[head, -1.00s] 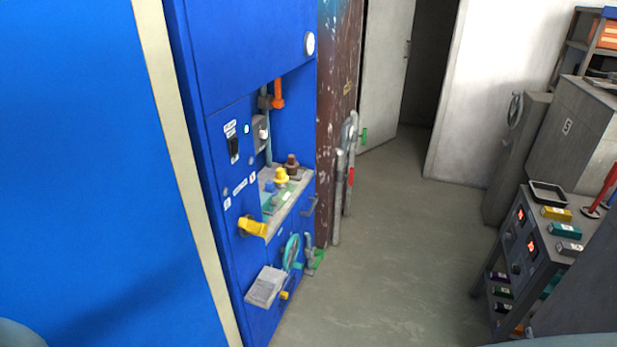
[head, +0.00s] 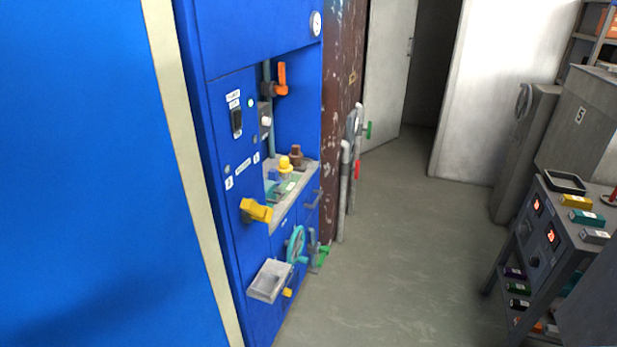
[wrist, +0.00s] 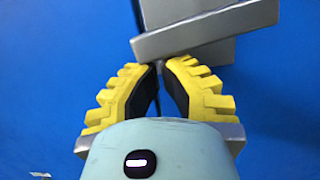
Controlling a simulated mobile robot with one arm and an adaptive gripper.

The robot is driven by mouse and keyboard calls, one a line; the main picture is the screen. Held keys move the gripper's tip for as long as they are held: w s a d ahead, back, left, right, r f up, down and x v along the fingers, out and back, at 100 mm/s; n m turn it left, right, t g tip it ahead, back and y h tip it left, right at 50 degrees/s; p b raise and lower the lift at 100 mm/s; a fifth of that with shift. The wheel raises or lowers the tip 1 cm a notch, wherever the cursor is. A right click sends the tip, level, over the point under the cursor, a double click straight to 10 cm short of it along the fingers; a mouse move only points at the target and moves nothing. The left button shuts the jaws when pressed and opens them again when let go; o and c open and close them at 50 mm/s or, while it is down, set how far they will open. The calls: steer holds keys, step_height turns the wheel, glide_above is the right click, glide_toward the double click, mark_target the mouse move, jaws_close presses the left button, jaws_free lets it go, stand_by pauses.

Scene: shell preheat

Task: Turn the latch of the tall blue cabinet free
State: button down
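A large plain blue panel (head: 90,170) with a cream edge fills the left of the head view, very close. I cannot tell whether it is the tall blue cabinet; no latch shows on it there. In the wrist view, a grey bar (wrist: 205,30) lies slightly tilted across a grey plate (wrist: 215,50) on a blue surface (wrist: 60,60); this may be the latch. My gripper (wrist: 159,65) has yellow ribbed fingers with dark pads, their tips together just below the bar's left part. Nothing shows between them. Contact with the bar cannot be told. My gripper is outside the head view.
A grey cart (head: 545,240) stands right. The floor (head: 410,240) between is clear.

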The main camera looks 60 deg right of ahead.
steer(key=shift+r, duration=0.15)
stand_by(0.3)
steer(key=shift+b, duration=0.4)
steer(key=s+d+f+b, duration=0.2)
steer(key=s+f+b, duration=0.4)
steer(key=s+b, duration=0.2)
steer(key=shift+v, duration=0.8)
